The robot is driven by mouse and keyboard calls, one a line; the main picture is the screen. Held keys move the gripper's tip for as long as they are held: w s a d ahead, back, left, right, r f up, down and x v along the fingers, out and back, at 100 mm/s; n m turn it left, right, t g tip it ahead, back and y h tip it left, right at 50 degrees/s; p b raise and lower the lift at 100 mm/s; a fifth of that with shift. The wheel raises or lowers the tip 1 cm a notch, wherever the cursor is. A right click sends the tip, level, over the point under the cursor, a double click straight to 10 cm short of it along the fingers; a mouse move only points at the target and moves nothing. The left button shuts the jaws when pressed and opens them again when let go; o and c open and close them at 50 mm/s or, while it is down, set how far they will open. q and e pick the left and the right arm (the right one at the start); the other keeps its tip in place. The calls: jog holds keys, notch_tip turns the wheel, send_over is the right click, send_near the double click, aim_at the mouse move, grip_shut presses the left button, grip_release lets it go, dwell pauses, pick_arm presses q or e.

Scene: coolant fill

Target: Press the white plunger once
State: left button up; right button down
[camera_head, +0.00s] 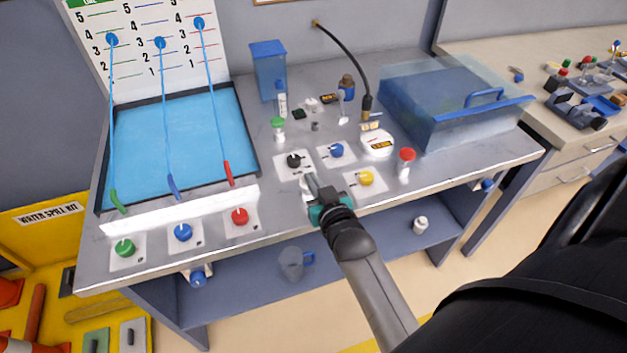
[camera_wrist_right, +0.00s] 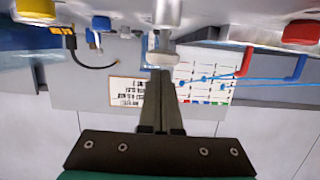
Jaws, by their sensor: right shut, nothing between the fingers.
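The white plunger (camera_head: 305,195) appears to be the pale piece at the bench's front edge, mostly covered by my right gripper in the head view. A pale cylinder (camera_wrist_right: 167,12), seemingly the plunger, hangs at the top of the inverted wrist view, above my fingers. My right gripper (camera_head: 311,180) is shut and empty; its fingers reach over the bench toward the black knob (camera_head: 293,160). In the wrist view its closed fingers (camera_wrist_right: 160,75) point away from the camera. Contact with the plunger cannot be told. My left gripper is not in view.
A yellow knob (camera_head: 366,178), a blue knob (camera_head: 337,150) and a red-capped bottle (camera_head: 405,164) stand close to the right gripper. A blue tray (camera_head: 253,140) with hoses lies left. A clear blue box (camera_head: 450,110) stands right.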

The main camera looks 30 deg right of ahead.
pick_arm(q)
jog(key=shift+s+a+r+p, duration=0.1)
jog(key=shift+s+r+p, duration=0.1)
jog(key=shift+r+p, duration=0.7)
pick_arm(e)
jog(key=r+v, duration=0.1)
jog(key=v, duration=0.9)
jog(key=shift+r, duration=0.25)
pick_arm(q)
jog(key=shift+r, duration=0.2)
pick_arm(e)
jog(key=shift+w, duration=0.1)
